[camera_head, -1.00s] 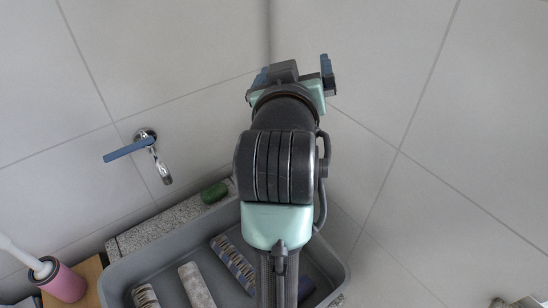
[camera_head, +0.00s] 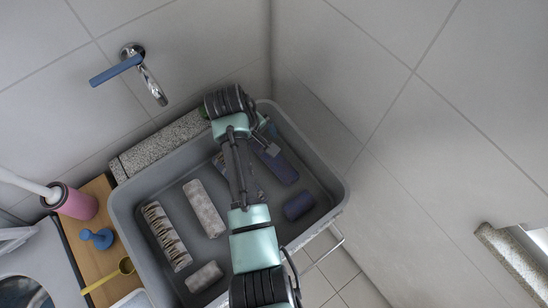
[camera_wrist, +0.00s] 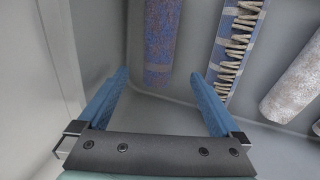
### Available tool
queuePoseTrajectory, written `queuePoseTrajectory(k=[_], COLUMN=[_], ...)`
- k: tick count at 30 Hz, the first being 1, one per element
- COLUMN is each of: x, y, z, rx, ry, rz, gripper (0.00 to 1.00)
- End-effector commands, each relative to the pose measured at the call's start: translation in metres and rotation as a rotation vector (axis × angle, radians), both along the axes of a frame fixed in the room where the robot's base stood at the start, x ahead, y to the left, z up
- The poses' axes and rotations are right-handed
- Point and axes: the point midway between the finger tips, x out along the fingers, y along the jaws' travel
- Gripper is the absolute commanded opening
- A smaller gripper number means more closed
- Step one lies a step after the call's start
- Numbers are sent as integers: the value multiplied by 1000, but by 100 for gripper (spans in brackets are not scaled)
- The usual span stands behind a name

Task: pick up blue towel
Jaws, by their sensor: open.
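A long dark blue towel roll (camera_head: 282,168) lies in the grey basin, right of centre. In the wrist view the blue-purple towel (camera_wrist: 160,45) has a pale band, and its near end shows between my blue fingertips. My gripper (camera_wrist: 160,80) is open and empty, and I cannot tell its height above the towel. In the head view the gripper is partly hidden by my arm, near the towel's upper end. A shorter dark blue roll (camera_head: 299,206) lies farther right in the basin.
The grey basin (camera_head: 122,205) also holds a striped roll (camera_head: 166,236) and pale rolls (camera_head: 205,208). A blue patterned roll with pale ties (camera_wrist: 238,45) lies beside the towel. Walls (camera_head: 330,90) close in behind and right. A wall tap (camera_head: 135,65) hangs at upper left.

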Motion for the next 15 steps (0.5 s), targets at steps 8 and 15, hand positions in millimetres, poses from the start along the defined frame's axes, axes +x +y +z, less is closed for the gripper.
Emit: queuePoseTrajectory(k=[8,15], x=[3,7], y=[-5,-11], z=[-17,-47], rx=[1,1], ry=[2,0], rz=[-2,-2], gripper=[100,100])
